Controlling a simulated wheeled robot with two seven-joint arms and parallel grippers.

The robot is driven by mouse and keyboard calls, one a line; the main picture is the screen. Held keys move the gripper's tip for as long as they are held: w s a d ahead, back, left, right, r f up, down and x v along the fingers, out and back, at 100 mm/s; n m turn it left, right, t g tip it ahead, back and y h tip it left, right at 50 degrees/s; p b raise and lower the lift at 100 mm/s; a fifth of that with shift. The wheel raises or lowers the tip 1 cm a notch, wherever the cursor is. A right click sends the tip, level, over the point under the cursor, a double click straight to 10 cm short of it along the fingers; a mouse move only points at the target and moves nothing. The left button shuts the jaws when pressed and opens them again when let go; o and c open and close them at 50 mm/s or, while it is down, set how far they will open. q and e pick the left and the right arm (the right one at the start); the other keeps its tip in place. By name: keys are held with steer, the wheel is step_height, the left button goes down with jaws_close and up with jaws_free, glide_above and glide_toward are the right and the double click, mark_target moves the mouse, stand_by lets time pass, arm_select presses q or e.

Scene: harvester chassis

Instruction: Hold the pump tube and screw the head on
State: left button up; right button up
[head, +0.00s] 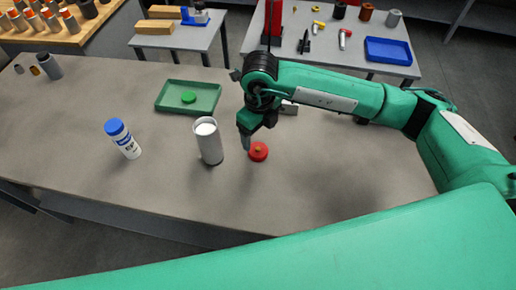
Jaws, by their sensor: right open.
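A grey upright tube (210,147) with a white top face stands near the middle of the table, apart from my gripper. A round red cap-like part (258,152) with a small yellowish centre lies on the table to the right of the tube. I take these for the pump tube and its head. My right gripper (247,141) is open and points down, just left of and beside the red part, which is not held. The gap between its fingers is hard to see. My left gripper is out of view.
A green tray (209,109) holding a green disc (188,97) lies behind the tube. A white bottle with a blue cap (115,127) stands at the left. A grey cylinder (50,67) is at the far left corner. The front of the table is clear.

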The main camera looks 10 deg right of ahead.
mark_target(259, 149)
step_height(259, 149, down, 2)
steer(key=shift+f, duration=0.35)
steer(key=shift+f+p, duration=0.45)
steer(key=shift+p, duration=0.1)
step_height(259, 149, down, 4)
steer(key=shift+s+r+p, duration=0.1)
steer(key=shift+r+p, duration=0.05)
steer(key=shift+p, duration=0.5)
steer(key=shift+f, duration=0.3)
